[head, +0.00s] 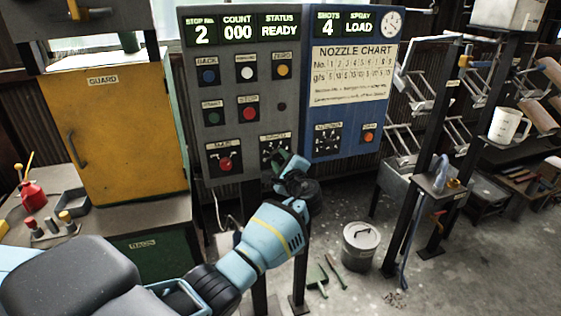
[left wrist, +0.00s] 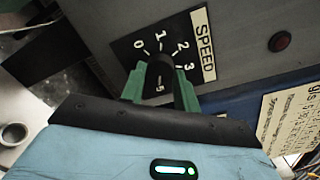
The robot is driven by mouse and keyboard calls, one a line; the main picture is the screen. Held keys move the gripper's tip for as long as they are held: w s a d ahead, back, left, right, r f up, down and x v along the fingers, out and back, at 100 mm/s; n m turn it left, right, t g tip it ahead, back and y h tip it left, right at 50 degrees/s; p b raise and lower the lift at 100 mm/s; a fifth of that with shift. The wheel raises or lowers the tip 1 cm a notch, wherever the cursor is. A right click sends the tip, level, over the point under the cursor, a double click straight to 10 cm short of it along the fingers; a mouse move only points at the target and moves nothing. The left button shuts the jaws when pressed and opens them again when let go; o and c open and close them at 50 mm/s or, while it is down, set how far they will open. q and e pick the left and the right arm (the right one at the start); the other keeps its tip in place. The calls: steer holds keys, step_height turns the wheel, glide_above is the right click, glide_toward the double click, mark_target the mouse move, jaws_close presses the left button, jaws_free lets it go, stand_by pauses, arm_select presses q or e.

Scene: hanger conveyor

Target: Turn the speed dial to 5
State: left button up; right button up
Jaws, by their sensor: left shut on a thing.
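The speed dial is a black knob (left wrist: 160,70) on a black numbered plate on the grey control panel (head: 228,100). My left gripper (head: 287,164) is at the lower part of the panel. Its green fingers (left wrist: 160,84) are shut on the knob, one on each side. In the head view the gripper partly covers the dial plate (head: 268,150). I cannot tell which number the knob points to. My right gripper is out of view.
The red-knobbed main switch (head: 225,164) is left of the dial, and another dial (head: 328,138) is on the blue panel to the right. A yellow guard cabinet (head: 115,130) stands at left. A grey bucket (head: 360,246) is on the floor.

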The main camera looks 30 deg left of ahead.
arm_select(q)
steer(key=o, duration=1)
steer(key=shift+s+d+f, duration=0.1)
steer(key=shift+s+d, duration=0.35)
steer(key=shift+d, duration=0.1)
steer(key=v, duration=0.6)
steer(key=shift+s+d, duration=0.15)
